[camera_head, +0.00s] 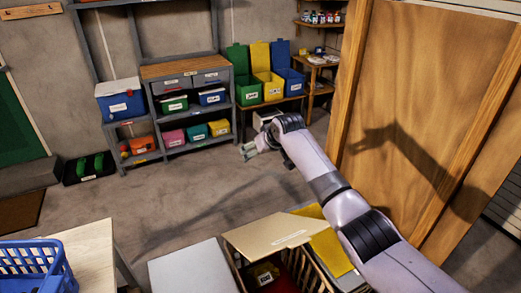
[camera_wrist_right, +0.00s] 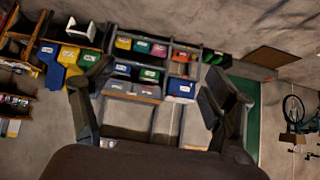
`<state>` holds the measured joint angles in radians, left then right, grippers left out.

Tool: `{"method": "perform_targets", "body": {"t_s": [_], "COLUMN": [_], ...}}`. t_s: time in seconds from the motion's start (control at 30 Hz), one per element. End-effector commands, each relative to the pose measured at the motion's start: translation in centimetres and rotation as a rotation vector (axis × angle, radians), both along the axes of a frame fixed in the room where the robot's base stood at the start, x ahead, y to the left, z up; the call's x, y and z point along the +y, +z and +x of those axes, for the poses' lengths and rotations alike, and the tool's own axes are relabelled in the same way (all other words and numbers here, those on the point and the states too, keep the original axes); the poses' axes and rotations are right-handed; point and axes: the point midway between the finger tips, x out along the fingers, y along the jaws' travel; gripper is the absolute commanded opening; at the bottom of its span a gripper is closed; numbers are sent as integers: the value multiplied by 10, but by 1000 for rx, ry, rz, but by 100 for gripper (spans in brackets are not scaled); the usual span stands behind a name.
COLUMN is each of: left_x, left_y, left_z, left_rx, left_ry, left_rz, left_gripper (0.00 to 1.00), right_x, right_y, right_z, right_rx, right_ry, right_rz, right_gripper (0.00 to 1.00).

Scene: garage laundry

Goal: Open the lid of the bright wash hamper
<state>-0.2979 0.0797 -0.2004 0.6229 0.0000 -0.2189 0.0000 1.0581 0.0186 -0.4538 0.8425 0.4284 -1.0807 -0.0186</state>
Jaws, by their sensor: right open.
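A row of laundry hampers stands at the bottom of the head view. The middle slatted wooden hamper (camera_head: 311,272) has its beige lid (camera_head: 268,234) raised and tilted, with dark contents inside. To its left is a pale flat top (camera_head: 195,268). A yellow panel or cloth (camera_head: 331,250) shows to its right, partly hidden by my right arm. I cannot read which hamper is the bright wash one. My right gripper (camera_head: 254,150) reaches far beyond the hampers. It also shows in the right wrist view (camera_wrist_right: 158,95), open and empty. My left gripper is out of view.
A grey shelf rack (camera_head: 190,140) with coloured bins stands at the back wall. Green, yellow and blue lidded bins (camera_head: 262,75) sit beside it. A wooden door panel (camera_head: 405,100) is close on the right. A blue basket (camera_head: 35,270) sits lower left. The middle floor is clear.

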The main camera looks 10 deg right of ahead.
Motion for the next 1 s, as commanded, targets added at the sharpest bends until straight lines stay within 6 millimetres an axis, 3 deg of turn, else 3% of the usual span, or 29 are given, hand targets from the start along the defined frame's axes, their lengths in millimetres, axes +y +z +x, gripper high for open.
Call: {"method": "perform_targets", "body": {"t_s": [0.27, 0.8, 1.0], "left_x": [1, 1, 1], "left_y": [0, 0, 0], "left_z": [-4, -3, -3], "left_rx": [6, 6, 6], "left_ry": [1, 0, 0], "left_rz": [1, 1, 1], "left_gripper": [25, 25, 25], "right_x": [-4, -24, -28], "right_y": [10, 73, 85], "right_z": [-8, -63, -74], "right_rx": [-2, -2, 1], "right_ry": [0, -1, 0], "right_rz": [1, 0, 0], "right_gripper": [78, 78, 78]}}
